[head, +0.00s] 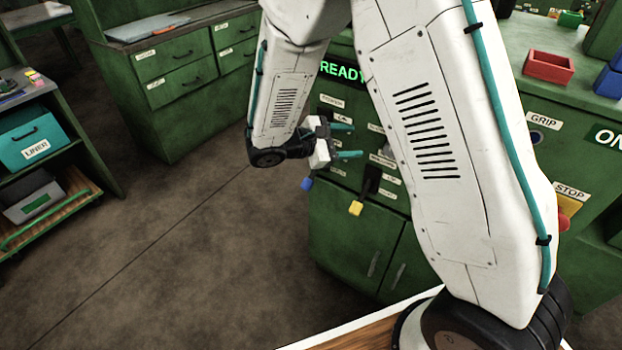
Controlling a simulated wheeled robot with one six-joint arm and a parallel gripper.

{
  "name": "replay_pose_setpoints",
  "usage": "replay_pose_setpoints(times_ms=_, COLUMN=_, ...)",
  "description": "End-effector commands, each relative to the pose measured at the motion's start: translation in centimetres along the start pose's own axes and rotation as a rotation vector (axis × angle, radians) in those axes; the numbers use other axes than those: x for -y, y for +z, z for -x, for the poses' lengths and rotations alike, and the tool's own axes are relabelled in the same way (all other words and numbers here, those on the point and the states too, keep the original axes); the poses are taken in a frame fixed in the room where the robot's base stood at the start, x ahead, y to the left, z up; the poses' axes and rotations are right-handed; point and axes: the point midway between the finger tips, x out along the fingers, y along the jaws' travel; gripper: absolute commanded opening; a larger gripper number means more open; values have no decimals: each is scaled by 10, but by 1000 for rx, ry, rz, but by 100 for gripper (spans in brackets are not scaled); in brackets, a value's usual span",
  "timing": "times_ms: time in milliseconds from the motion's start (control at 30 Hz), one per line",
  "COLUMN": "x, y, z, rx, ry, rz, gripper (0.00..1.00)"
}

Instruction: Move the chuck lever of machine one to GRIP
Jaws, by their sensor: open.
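My gripper (357,140) is open and empty, its two teal fingers pointing right in front of a green machine panel (340,185) under a lit READY sign (342,72). A blue-tipped lever (306,184) hangs just below the gripper. A yellow-tipped lever (356,208) hangs lower and to the right. The small labels beside them are too blurred to read, so I cannot tell which is the chuck lever.
A STOP label (570,192) and red button (563,221) are at the right. A red bin (549,66) sits on the machine top. Green drawers (178,78) and a shelf with a teal LINER box (32,136) stand left. The floor between is clear.

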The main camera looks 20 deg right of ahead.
Motion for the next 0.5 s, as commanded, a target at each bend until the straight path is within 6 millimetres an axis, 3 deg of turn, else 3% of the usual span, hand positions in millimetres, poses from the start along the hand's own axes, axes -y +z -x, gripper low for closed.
replay_pose_setpoints(times_ms=33, x=0, y=-29, z=4, rx=16, ry=76, rz=61, gripper=52)
replay_pose_setpoints(times_ms=167, x=2, y=-96, z=15, rx=41, ry=275, rz=189, gripper=52)
replay_pose_setpoints(times_ms=300, x=16, y=-164, z=28, rx=49, ry=471, rz=309, gripper=52)
replay_pose_setpoints(times_ms=400, x=30, y=-201, z=35, rx=46, ry=580, rz=372, gripper=52)
replay_pose_setpoints(times_ms=500, x=41, y=-225, z=40, rx=40, ry=652, rz=413, gripper=52)
